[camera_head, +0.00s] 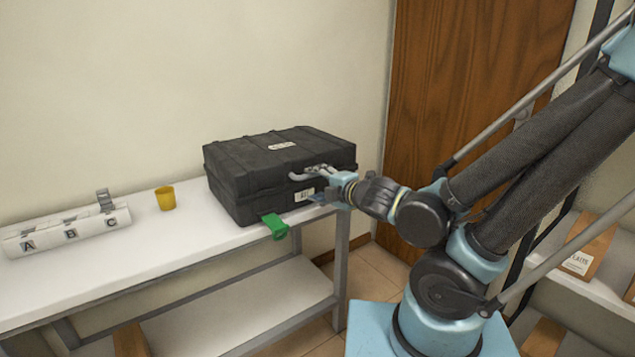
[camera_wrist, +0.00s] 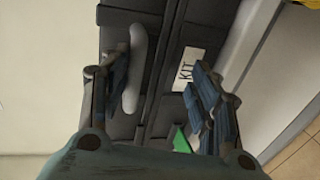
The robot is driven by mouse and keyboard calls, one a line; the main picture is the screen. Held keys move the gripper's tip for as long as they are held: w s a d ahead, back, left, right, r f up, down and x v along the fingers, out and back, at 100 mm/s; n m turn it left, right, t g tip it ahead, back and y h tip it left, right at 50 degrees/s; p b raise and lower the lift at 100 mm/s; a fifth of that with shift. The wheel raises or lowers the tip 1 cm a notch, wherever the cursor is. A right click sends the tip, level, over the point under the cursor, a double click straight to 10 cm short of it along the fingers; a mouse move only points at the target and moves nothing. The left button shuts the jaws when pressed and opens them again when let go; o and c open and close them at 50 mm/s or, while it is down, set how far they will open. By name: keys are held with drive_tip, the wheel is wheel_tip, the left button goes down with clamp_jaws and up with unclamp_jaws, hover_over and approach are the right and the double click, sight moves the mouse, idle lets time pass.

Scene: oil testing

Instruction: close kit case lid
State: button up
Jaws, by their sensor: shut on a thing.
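The black kit case (camera_head: 236,206) stands at the right end of the white bench. Its lid (camera_head: 265,145) lies down over the base and looks closed or nearly so. A grey handle (camera_head: 305,172) is on the front, above a white KIT label; the handle also shows in the wrist view (camera_wrist: 138,65). My gripper (camera_head: 322,185) is at the case front, with its fingers set wide on either side of the handle and front seam in the wrist view (camera_wrist: 165,75). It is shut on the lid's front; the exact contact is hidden.
A green tab (camera_head: 274,226) hangs at the bench edge below the case. A yellow cup (camera_head: 166,198) and a white rack (camera_head: 65,236) marked A, B, C stand left on the white bench (camera_head: 205,240). A wooden door (camera_head: 470,80) is behind my arm.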

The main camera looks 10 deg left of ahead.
drive_tip(key=shift+d, duration=0.1)
drive_tip(key=shift+c, duration=0.3)
drive_tip(key=shift+r, duration=0.2)
drive_tip(key=shift+w+r, duration=0.15)
drive_tip(key=shift+r, duration=2.25)
drive_tip(key=shift+w+r, duration=0.1)
drive_tip(key=shift+r, duration=2.25)
